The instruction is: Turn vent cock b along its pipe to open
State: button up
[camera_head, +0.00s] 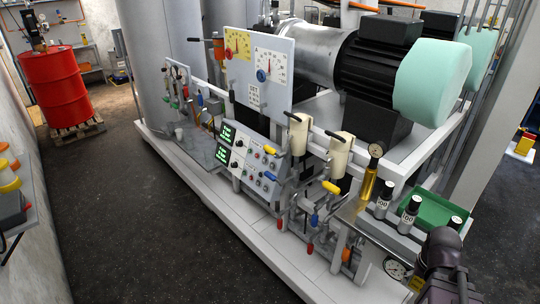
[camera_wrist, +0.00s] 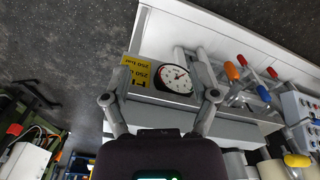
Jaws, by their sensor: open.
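My gripper (camera_wrist: 161,97) is open and empty in the wrist view, its two fingers spread either side of a round white gauge. Small cocks with coloured handles stand on the pipework, right of the fingers and apart from them: an orange handle (camera_wrist: 231,70), a red handle (camera_wrist: 271,72) and a blue handle (camera_wrist: 264,94). In the head view the pipework carries a yellow handle (camera_head: 331,187), a blue handle (camera_head: 314,220) and a red handle (camera_head: 310,249). No letter is readable, so I cannot tell which is vent cock b. The fingers are not clear in the head view.
The gauge (camera_wrist: 175,78) sits by a yellow 250 bar label (camera_wrist: 137,75); it also shows in the head view (camera_head: 396,268). Black-topped bottles (camera_head: 409,212) and a green tray (camera_head: 436,211) stand close to my arm. A control panel (camera_head: 248,160) lies left. The aisle floor (camera_head: 130,220) is clear.

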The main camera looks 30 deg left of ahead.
aim_at(272, 151)
jog(key=z, duration=1.15)
jog(key=k, duration=0.1)
jog(key=u, duration=3.15)
jog(key=i, duration=2.2)
